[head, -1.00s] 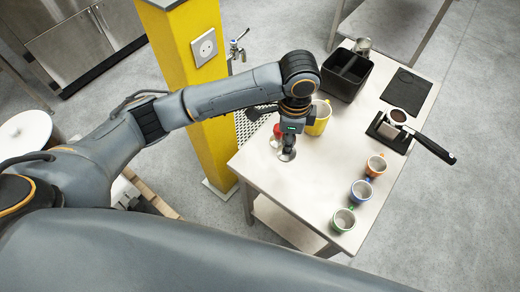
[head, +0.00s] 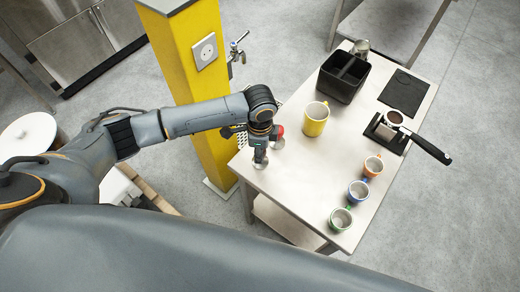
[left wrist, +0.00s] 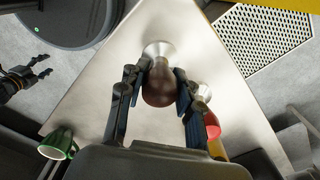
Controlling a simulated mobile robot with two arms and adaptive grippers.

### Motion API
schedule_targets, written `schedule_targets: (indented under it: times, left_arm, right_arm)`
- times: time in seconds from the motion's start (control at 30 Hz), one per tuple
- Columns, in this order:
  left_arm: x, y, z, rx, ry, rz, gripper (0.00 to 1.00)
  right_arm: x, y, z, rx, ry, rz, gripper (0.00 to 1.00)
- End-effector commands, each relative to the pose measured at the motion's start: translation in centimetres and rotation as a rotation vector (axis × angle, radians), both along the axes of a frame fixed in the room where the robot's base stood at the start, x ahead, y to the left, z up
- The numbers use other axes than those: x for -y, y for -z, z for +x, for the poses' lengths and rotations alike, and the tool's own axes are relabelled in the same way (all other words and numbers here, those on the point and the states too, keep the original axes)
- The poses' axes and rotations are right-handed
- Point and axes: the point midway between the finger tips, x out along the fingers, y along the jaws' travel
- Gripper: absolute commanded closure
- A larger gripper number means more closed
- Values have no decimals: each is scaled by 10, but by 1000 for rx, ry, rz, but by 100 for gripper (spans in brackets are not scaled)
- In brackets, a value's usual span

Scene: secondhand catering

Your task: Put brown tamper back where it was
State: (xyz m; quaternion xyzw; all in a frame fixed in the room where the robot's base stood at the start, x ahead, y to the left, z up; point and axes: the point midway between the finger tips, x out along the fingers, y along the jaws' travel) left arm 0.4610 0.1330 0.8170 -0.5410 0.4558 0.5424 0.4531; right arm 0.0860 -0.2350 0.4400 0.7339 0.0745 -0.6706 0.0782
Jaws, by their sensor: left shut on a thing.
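My left gripper (head: 259,166) is shut on the brown tamper (left wrist: 159,86) at the table's left corner. In the left wrist view the fingers (left wrist: 156,95) are on both sides of its dark brown handle, and its round steel base points away from the gripper. In the head view the gripper hides most of this tamper. I cannot tell whether its base touches the table. A red-handled tamper (head: 279,131) stands just to the right and behind; it also shows in the left wrist view (left wrist: 212,126). My right gripper (left wrist: 42,64) shows at the left wrist view's left edge.
A yellow pillar (head: 190,80) stands left. The table's middle is clear.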

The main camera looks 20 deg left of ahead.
Motion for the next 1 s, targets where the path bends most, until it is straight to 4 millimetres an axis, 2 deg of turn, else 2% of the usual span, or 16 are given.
schedule_targets:
  times: [0.23, 0.27, 0.33, 0.37, 0.67, 0.77, 0.87, 1.0]
  left_arm:
    - [0, 3, 0, 0, -1, 0, 100]
    - [0, 3, 0, 0, -1, 1, 61]
    - [0, 2, 0, 0, -1, 1, 47]
    - [0, 2, 0, 0, -1, 1, 43]
    - [0, 1, 0, 0, -1, 0, 43]
    - [0, -5, 1, 2, -1, -1, 43]
    - [0, -19, 1, 4, 0, -1, 43]
    - [0, -49, 2, 5, 1, -1, 43]
  right_arm:
    - [3, 0, 0, 1, 1, -4, 45]
    - [3, 0, 0, 1, 1, -4, 45]
    - [3, 0, 0, 1, 1, -4, 45]
    - [3, 0, 0, 1, 1, -4, 45]
    - [3, 0, 1, 1, 2, -4, 45]
    - [3, 1, 1, 1, 2, -3, 45]
    - [2, 3, 1, 1, 2, -3, 45]
    - [1, 6, 1, 1, 2, -2, 45]
